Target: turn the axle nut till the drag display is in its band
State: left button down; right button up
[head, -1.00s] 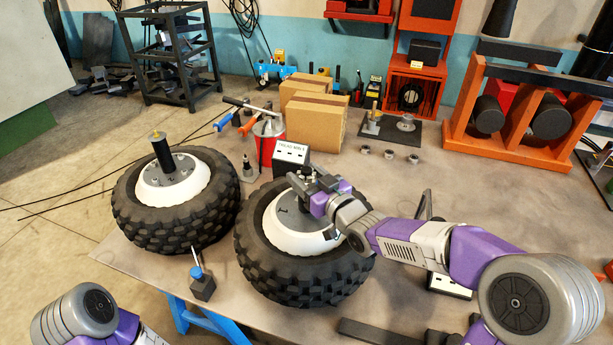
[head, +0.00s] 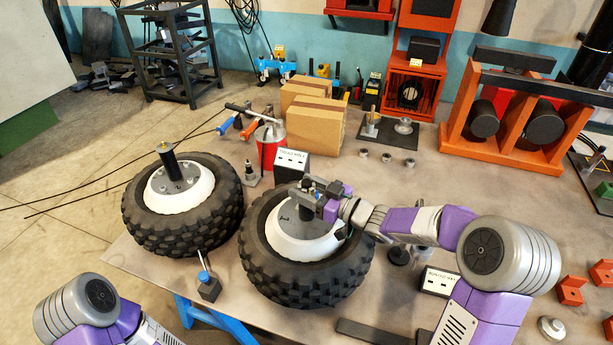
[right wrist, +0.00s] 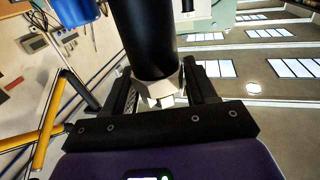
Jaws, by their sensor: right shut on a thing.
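Two knobbly tyres with white rims lie flat on the table. The left wheel (head: 183,233) has a bare dark axle (head: 170,165) with a brass-coloured tip. My right gripper (head: 308,190) is at the hub of the right wheel (head: 300,286) and hides most of its axle. In the right wrist view, my right gripper (right wrist: 165,88) is shut on a silver hex axle nut (right wrist: 158,90) at the end of a black cylinder (right wrist: 146,35). A labelled dark box (head: 292,163) stands behind the right wheel; its lettering is too small to read. My left gripper is out of view.
A red can (head: 268,148) with tools and cardboard boxes (head: 312,125) stand behind the wheels. Several metal rings (head: 386,158) lie right of them. A second labelled box (head: 438,282) sits below my right arm. A small dark block (head: 208,288) stands at the table's front left.

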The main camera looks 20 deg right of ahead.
jog(key=n+g+y+p, duration=0.1)
jog(key=g+y+p, duration=0.1)
jog(key=n+g+y+p, duration=0.1)
jog(key=p, duration=0.1)
jog(key=shift+w+r+n, duration=0.1)
jog(key=shift+r+n, duration=0.15)
jog(key=shift+n, duration=0.05)
jog(key=shift+f+n+g+y+p, duration=0.1)
jog(key=shift+n+g+y+p, duration=0.5)
jog(key=shift+g, duration=0.45)
jog(key=shift+f+n+g+y+p, duration=0.1)
jog(key=shift+n+g+y+p, duration=0.3)
jog(key=shift+n+g+p, duration=0.45)
jog(key=shift+n+g, duration=0.25)
jog(key=shift+g, duration=0.25)
jog(key=o, duration=1)
jog(key=shift+c, duration=0.2)
jog(key=shift+d, duration=0.1)
jog(key=v, duration=0.7)
jog(key=shift+d, duration=0.2)
